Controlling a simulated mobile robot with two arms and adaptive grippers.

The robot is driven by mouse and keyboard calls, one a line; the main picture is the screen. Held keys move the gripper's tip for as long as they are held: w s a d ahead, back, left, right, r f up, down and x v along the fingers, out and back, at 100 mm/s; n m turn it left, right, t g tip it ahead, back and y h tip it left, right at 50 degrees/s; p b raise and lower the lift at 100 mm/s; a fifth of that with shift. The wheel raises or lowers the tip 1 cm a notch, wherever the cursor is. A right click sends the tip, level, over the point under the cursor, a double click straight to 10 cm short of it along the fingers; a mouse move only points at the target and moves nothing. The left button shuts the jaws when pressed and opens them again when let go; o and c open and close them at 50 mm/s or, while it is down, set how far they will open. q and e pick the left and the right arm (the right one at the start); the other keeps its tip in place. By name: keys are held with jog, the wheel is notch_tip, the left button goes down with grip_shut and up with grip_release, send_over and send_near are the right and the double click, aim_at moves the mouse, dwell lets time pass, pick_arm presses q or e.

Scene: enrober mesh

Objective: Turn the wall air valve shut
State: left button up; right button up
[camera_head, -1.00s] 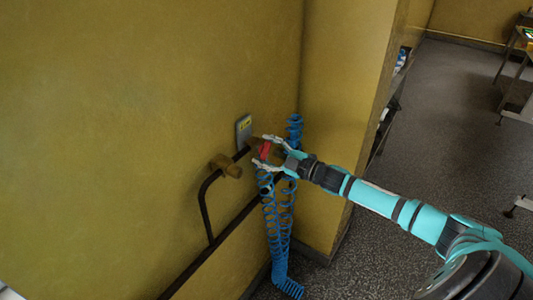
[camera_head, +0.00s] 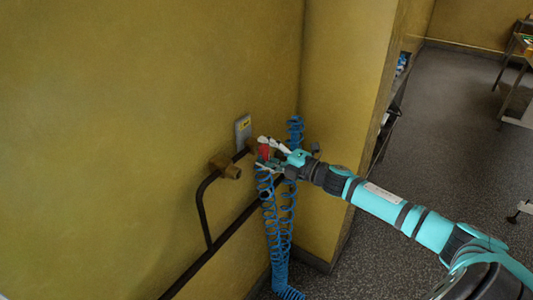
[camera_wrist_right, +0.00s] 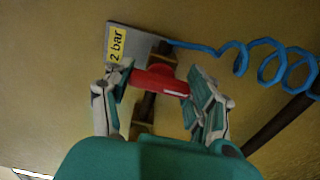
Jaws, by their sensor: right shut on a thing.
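The valve's red handle (camera_wrist_right: 160,80) shows between the two fingers of my right gripper (camera_wrist_right: 160,95) in the right wrist view. In the head view the red handle (camera_head: 264,152) is partly covered by the right gripper (camera_head: 270,154), which is shut on it. The brass valve body (camera_wrist_right: 146,108) and dark pipe lie behind the handle. A grey plate with a yellow "2 bar" label (camera_wrist_right: 116,44) is on the wall beside it. My left gripper is not in view.
A blue coiled hose (camera_head: 270,215) hangs just below and right of the valve. A brass fitting (camera_head: 225,166) and dark pipe (camera_head: 205,205) run along the yellow wall. A wall corner (camera_head: 325,130) stands close to my right arm. Shelving (camera_head: 392,105) is beyond it.

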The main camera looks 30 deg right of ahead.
jog(key=shift+f, duration=0.1)
dwell(0.3)
jog(key=o, duration=1.2)
jog(key=shift+s+d, duration=0.2)
jog(key=shift+s, duration=0.35)
jog(key=v, duration=1.1)
jog(key=shift+w, duration=0.1)
